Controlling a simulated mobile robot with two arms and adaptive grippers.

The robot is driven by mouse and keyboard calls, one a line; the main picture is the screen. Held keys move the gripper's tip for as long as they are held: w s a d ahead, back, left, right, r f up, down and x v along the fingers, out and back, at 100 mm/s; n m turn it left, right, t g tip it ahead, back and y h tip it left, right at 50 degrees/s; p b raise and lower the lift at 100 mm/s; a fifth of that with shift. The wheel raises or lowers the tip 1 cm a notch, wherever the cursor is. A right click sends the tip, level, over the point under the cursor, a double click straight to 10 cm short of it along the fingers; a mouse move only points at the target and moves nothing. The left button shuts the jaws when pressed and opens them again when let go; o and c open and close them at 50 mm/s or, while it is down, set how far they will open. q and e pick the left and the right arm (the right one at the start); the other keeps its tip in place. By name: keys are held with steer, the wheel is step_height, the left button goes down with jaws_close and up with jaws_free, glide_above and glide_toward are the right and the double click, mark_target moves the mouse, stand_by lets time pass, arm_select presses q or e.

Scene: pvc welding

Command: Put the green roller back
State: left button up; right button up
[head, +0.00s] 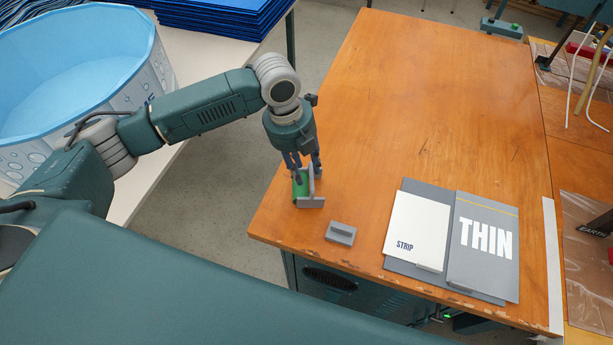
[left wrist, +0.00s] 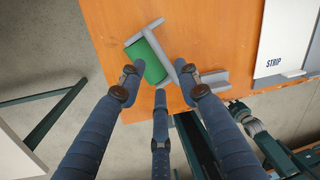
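The green roller (head: 300,184) is a short cylinder at the near left corner of the wooden table. It also shows in the left wrist view (left wrist: 148,60), lying slanted beside the grey holder (head: 312,202), against or very near its upright part; whether it is seated there I cannot tell. My left gripper (head: 306,165) points down over both. In the left wrist view its fingers (left wrist: 156,75) are spread apart, one overlapping the roller's left side, another by the holder. Whether they press on the roller is unclear. My right gripper is not in view.
A small grey block (head: 341,233) lies at the table's front edge. Right of it are a white STRIP card (head: 415,230) and a grey THIN sheet (head: 486,245). The table's middle and back (head: 430,100) are clear. A blue tub (head: 80,65) stands at left.

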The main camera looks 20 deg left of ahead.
arm_select(q)
step_height(320, 180, up, 7)
steer(key=a+b, duration=0.1)
steer(key=shift+s, duration=0.25)
stand_by(0.3)
